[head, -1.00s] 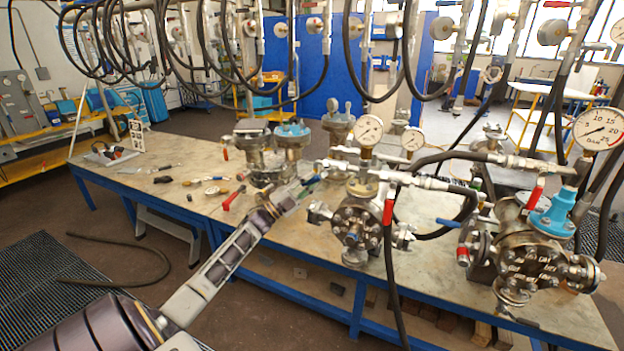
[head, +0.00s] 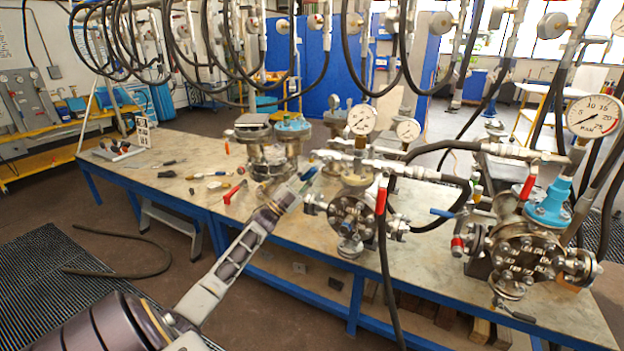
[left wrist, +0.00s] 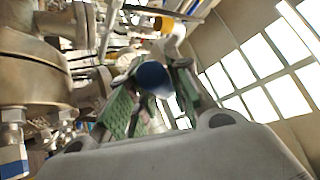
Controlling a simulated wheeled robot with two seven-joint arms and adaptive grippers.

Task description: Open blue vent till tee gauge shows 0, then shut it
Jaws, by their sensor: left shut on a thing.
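My left gripper (head: 307,179) is at the left end of the pipework on the middle flanged vessel (head: 351,213). In the left wrist view its fingers (left wrist: 152,98) are shut on a round blue knob (left wrist: 153,76), which appears to be the blue vent's handle. How far the vent is turned cannot be told. A white dial gauge (head: 361,119) stands on top of the middle vessel, with a second dial (head: 408,130) just behind and right. I cannot tell which is the tee gauge, and their needles are too small to read. My right gripper is not in view.
A red-handled valve (head: 381,198) with a black hose is on the middle vessel's right. Another vessel (head: 526,252) with a blue fitting and a large gauge (head: 593,116) stands at right. Loose tools (head: 210,180) lie on the bench's left. Black hoses hang overhead.

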